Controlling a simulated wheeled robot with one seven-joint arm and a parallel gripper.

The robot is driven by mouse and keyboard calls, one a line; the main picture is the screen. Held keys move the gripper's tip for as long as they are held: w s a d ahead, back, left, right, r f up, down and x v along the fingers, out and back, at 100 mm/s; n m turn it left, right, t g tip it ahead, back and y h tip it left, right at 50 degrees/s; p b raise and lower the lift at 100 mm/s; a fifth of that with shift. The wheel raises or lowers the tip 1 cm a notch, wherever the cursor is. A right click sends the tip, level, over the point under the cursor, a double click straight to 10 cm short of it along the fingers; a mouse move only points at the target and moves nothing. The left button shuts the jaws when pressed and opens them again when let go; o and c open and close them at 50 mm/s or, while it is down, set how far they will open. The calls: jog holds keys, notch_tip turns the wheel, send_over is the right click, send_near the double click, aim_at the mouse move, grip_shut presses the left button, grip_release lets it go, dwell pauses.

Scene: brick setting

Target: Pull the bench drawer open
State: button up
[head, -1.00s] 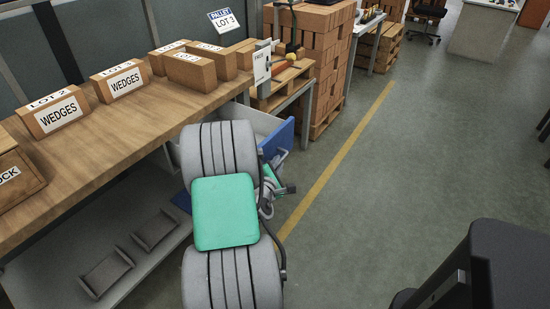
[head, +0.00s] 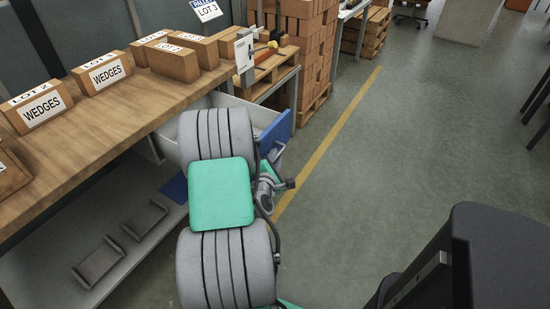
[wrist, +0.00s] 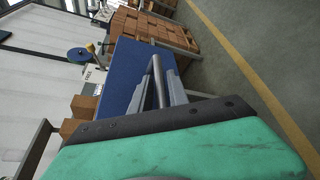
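The bench drawer stands out from under the wooden bench top, its pale tray (head: 232,103) partly showing and its blue front (head: 274,132) facing away from the bench. In the wrist view the blue front (wrist: 124,75) fills the middle, with a grey bar handle (wrist: 157,72) on it. My gripper's grey fingers (wrist: 159,88) lie on both sides of the bar and close in on it, so it looks shut on the handle. In the head view my arm hides most of the gripper and part of the drawer.
Cartons labelled wedges (head: 102,73) stand on the bench top (head: 110,115). A lower shelf (head: 80,245) holds two small trays. Brick stacks on pallets (head: 306,50) stand beyond the drawer. Open floor (head: 410,140) with a yellow line lies to the right.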

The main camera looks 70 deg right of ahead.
jog(key=shift+o, duration=1.2)
jog(key=shift+a, duration=0.1)
jog(key=b+v, duration=0.1)
jog(key=v, duration=0.6)
jog(key=shift+a, duration=0.3)
jog(key=shift+s+r, duration=0.1)
jog(key=shift+r, duration=0.05)
